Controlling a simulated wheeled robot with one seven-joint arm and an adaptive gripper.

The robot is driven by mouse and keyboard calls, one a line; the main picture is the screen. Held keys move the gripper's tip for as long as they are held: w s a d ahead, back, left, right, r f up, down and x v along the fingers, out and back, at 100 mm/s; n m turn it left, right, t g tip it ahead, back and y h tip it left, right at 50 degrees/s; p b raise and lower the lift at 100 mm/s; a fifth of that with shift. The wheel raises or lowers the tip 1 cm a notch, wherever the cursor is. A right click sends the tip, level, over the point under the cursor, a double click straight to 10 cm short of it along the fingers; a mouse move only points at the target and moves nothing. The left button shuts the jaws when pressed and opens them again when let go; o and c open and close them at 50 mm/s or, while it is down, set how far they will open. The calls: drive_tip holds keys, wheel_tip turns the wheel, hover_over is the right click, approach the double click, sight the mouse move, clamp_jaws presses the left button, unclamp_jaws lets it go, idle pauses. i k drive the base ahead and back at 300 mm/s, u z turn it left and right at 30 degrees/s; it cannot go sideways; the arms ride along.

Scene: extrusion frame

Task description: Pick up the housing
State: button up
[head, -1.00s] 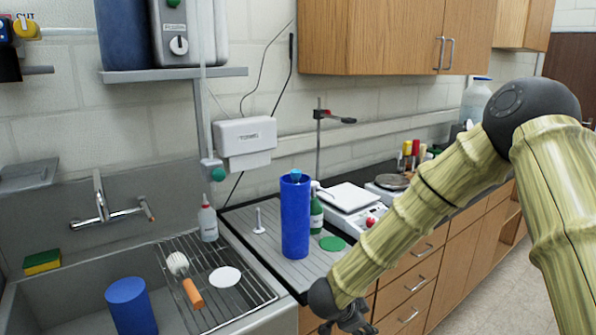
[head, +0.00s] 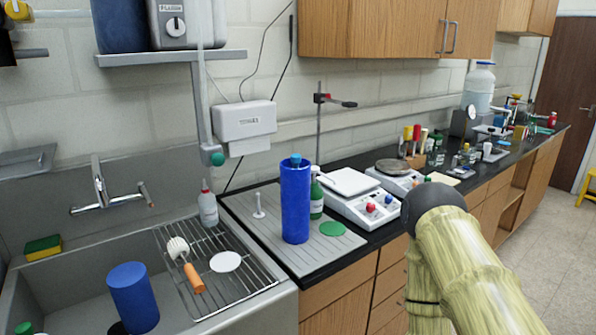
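Two blue cylinders could be the housing; no label tells which. A tall blue tube (head: 295,205) stands upright on the grey ribbed drainboard (head: 270,245), with a lighter blue piece (head: 295,159) showing at its top. A shorter, wider blue cylinder (head: 134,298) stands in the sink at the lower left; its top looks closed. My arm comes in at the lower right and bends downward, and my gripper is out of the picture. Nothing of mine is seen touching either cylinder.
A wire rack (head: 240,285) over the sink holds a brush (head: 186,262) and a white disc (head: 225,262). By the tall tube are a green bottle (head: 317,195), a green disc (head: 332,229) and a white peg (head: 259,207). A scale (head: 362,204) stands to the right.

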sight(296, 184)
drive_tip(key=z, duration=2.1)
drive_tip(key=i, duration=1.1)
drive_tip(key=u, duration=3.25)
